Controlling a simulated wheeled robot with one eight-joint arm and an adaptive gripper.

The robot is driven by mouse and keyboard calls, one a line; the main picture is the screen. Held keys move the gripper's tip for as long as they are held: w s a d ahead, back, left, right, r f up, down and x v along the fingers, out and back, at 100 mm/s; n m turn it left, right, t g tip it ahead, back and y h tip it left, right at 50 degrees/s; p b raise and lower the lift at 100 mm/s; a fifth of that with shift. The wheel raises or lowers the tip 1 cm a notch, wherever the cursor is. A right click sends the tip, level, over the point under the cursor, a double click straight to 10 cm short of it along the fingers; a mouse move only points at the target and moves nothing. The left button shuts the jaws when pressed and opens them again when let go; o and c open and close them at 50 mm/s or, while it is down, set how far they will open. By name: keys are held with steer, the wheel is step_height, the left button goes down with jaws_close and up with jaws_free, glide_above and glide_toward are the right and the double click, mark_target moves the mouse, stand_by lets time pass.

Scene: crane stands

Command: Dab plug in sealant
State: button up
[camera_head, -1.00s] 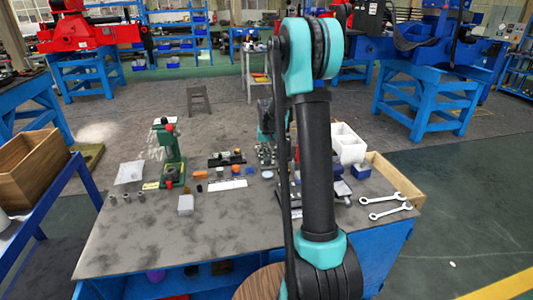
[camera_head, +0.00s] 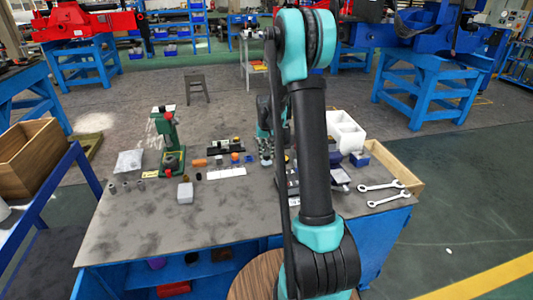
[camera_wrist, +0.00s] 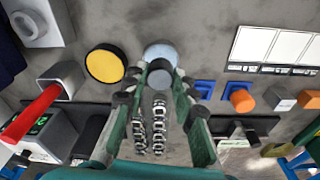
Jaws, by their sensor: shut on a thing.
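My gripper (camera_wrist: 160,77) has its green fingers closed in around a small grey round piece (camera_wrist: 160,80), which seems to be the plug. A pale blue-grey disc (camera_wrist: 160,53) shows just beyond the fingertips; I cannot tell if it is part of the held piece or a separate pot. A round pot with yellow contents and a black rim (camera_wrist: 105,64) is just left of the fingertips, apart from them. I cannot tell whether it holds the sealant. In the head view the gripper (camera_head: 266,150) is small and partly hidden behind my arm.
An orange cylinder (camera_wrist: 242,101) stands by blue pieces right of the fingers. A red-handled tool (camera_wrist: 28,113) lies left. The head view shows a green press (camera_head: 170,150), a white bin (camera_head: 345,128) and two spanners (camera_head: 381,187).

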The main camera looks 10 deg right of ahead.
mark_target(267, 154)
steer(key=shift+f, duration=0.6)
stand_by(1.6)
steer(key=shift+r, duration=3.5)
steer(key=shift+s, duration=0.1)
